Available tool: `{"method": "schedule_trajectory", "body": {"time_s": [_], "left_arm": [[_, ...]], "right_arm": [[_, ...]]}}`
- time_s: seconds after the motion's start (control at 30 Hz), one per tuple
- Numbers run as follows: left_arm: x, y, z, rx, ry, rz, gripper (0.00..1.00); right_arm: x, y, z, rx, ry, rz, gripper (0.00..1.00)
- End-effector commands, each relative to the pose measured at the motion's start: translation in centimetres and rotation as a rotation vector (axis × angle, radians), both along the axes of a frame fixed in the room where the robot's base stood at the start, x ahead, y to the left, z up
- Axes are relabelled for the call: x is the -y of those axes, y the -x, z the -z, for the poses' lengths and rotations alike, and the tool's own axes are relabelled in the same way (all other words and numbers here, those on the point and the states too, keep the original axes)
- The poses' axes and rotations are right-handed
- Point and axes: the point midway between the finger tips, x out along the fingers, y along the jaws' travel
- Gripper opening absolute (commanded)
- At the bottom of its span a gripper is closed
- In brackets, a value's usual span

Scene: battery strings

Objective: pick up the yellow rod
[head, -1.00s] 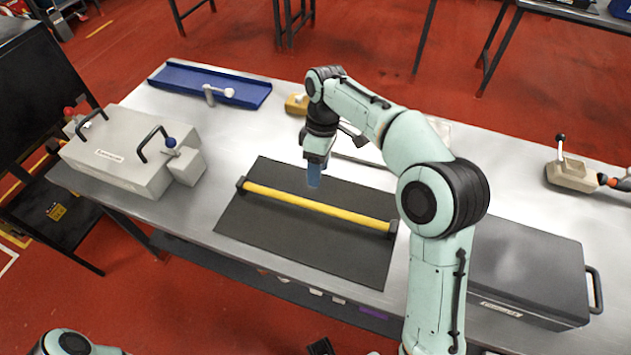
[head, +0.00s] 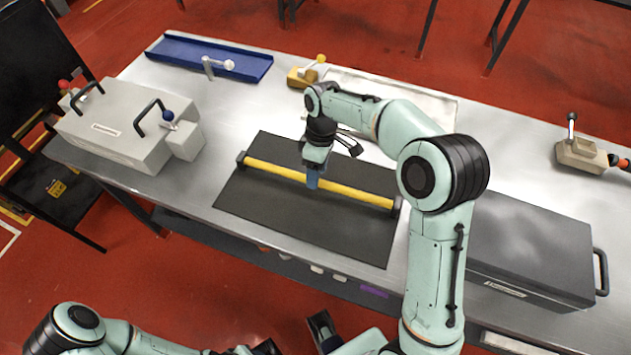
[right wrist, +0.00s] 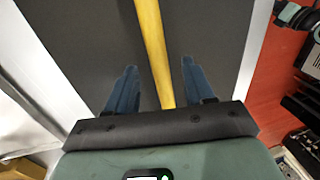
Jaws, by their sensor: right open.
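The yellow rod (head: 355,192) lies across a dark mat (head: 290,225) on the metal table, with a black block at each end. My right gripper (head: 313,182) is over the rod near its middle, pointing down. In the right wrist view, the rod (right wrist: 153,50) runs between the two blue fingers of my right gripper (right wrist: 158,82), with a gap on each side. The gripper is open. Whether the fingertips reach down beside the rod is hard to tell. My left arm shows at the lower left of the head view, but its fingers cannot be made out clearly.
A grey box with handles (head: 115,125) stands at the left and a dark grey case (head: 530,240) at the right. A blue tray (head: 210,60) lies at the back left.

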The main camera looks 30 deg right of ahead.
Motion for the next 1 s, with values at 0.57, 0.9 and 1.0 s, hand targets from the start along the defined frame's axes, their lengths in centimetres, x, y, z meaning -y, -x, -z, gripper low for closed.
{"method": "schedule_trajectory", "body": {"time_s": [0.57, 0.9, 1.0], "left_arm": [[0.0, 0.1, 0.3, -0.001, 0.000, 0.000, 0.43], [0.0, 0.1, 0.3, -0.001, 0.000, 0.000, 0.43], [0.0, 0.1, 0.2, -0.001, 0.000, 0.000, 0.43]], "right_arm": [[-0.3, 0.3, 2.1, 0.001, -0.001, 0.000, 0.04], [-0.3, 0.2, 2.0, 0.002, -0.001, -0.001, 0.00], [-0.3, 0.2, 1.5, 0.004, -0.001, 0.000, 0.00]]}}
